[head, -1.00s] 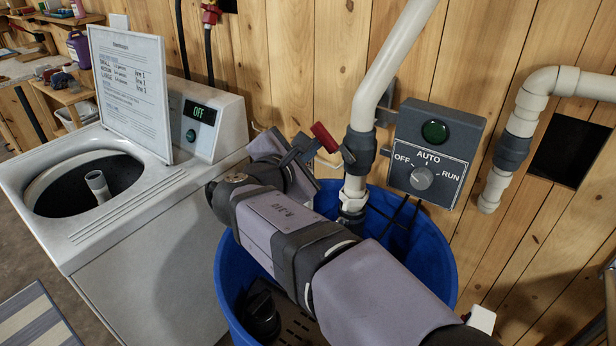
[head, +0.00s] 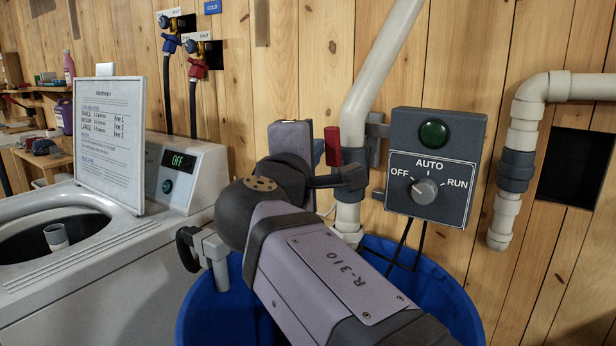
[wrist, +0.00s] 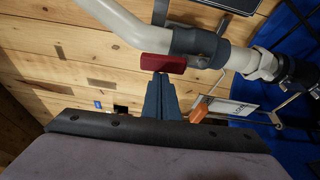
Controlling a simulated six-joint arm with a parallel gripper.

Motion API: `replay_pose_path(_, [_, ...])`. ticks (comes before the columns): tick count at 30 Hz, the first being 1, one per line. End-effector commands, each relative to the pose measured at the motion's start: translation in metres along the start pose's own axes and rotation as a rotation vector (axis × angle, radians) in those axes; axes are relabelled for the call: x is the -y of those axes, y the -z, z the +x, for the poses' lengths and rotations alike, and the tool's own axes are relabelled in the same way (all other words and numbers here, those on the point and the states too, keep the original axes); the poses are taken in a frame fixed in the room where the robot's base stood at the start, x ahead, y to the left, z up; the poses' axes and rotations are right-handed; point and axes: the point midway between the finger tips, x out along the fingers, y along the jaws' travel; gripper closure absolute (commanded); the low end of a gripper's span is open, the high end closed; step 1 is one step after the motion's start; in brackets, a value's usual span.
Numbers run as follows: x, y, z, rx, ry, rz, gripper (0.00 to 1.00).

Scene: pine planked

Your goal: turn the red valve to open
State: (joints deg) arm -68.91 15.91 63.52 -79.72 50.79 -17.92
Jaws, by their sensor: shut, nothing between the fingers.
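The red valve handle (head: 333,145) shows on the pale pipe in the head view, just left of the switch box. It meets the dark grey valve body (wrist: 201,46) in the wrist view, where the red handle (wrist: 163,64) lies across the tip of my gripper (wrist: 160,80). The blue fingers are shut together with nothing between them. Their tips are at the handle's edge; I cannot tell if they touch it. In the head view my wrist and arm hide most of my gripper (head: 319,151) and part of the pipe.
A grey switch box (head: 470,165) with an OFF-AUTO-RUN knob hangs on the wall at right. A blue tub (head: 205,320) stands below the pipe. A white washer (head: 110,295) is at left. Red and blue taps (head: 195,65) are on the wall behind.

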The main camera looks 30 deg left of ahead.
Motion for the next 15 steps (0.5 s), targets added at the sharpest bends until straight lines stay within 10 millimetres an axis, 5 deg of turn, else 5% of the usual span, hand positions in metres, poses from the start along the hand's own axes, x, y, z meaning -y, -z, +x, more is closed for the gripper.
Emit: replay_pose_path(15, [-0.0019, -0.0058, -0.0018, 0.0, -0.03, 0.087, 1.0])
